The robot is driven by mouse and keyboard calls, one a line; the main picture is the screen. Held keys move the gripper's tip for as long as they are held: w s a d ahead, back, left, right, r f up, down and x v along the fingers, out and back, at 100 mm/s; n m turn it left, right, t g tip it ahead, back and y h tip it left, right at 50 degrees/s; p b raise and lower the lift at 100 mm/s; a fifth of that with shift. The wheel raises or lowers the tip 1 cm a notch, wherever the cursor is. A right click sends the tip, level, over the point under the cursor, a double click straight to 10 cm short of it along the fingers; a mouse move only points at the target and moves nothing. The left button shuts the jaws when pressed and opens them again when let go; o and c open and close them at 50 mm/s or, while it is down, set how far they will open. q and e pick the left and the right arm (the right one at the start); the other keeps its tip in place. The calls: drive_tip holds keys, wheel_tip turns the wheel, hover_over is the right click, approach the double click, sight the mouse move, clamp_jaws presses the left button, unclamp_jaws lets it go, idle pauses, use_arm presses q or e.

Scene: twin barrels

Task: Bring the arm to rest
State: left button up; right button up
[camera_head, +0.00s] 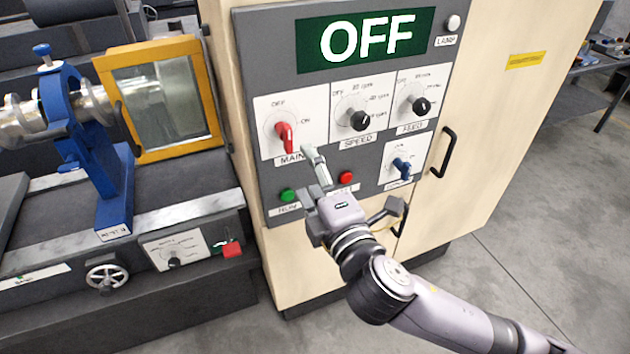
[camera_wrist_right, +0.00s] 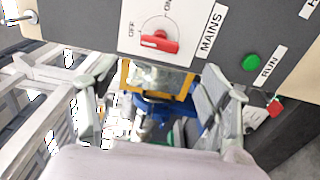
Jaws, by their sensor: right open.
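My right gripper (camera_head: 352,180) is open in front of the lower part of the grey control panel (camera_head: 252,75), with its jaws apart and nothing seen between them. One finger reaches up near the MAINS label, below the red mains knob (camera_head: 285,137). I cannot tell whether that finger touches the panel. In the right wrist view both fingers of the open gripper (camera_wrist_right: 155,85) show, and the red knob (camera_wrist_right: 160,42) is beyond them. The knob's handle stands roughly upright under the OFF mark. The display (camera_head: 367,40) reads OFF. My left gripper is not in view.
The panel also bears black speed (camera_head: 360,119) and feed (camera_head: 420,106) knobs, a blue knob (camera_head: 402,167), a green button (camera_head: 288,195) and a red button (camera_head: 346,177). A black door handle (camera_head: 444,152) sticks out. A lathe (camera_head: 160,215) stands left; open floor (camera_head: 530,225) lies right.

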drive_tip(key=shift+v, duration=0.95)
drive_tip(key=w+d+f+m+g+h+b, duration=0.2)
drive_tip(key=w+f, duration=0.2)
drive_tip(key=f, duration=0.9)
drive_tip(key=w+d+f+m+g+h+b, duration=0.1)
drive_tip(key=w+d+f+m+g+b, duration=0.15)
drive_tip(key=f, duration=1.05)
drive_tip(key=s+d+f+m+g+h+b, duration=0.1)
drive_tip(key=s+d+f+m+g, duration=0.2)
drive_tip(key=f, duration=0.8)
drive_tip(key=s+d+f+m+g+b, duration=0.15)
drive_tip(key=s+d+f, duration=0.3)
drive_tip(key=f, duration=0.75)
drive_tip(key=s+d+f+m+g+h, duration=0.1)
drive_tip(key=s+d+f+m, duration=0.25)
drive_tip(key=f, duration=0.75)
drive_tip(key=s+d+f+m+g+b, duration=0.1)
drive_tip(key=s+f+m+g, duration=0.1)
drive_tip(key=s+f, duration=0.5)
drive_tip(key=s+d+f+m+g+b, duration=0.1)
drive_tip(key=s+f, duration=0.6)
drive_tip(key=s, duration=1)
drive_tip(key=s+d+f+m+g+b, duration=0.1)
drive_tip(key=s+d+f+m+g, duration=0.1)
drive_tip(key=s+f, duration=0.5)
drive_tip(key=s+m+g, duration=0.1)
drive_tip(key=s+m, duration=0.1)
drive_tip(key=s, duration=0.3)
drive_tip(key=shift+s+h+b, duration=0.2)
drive_tip(key=shift+h+b, duration=0.1)
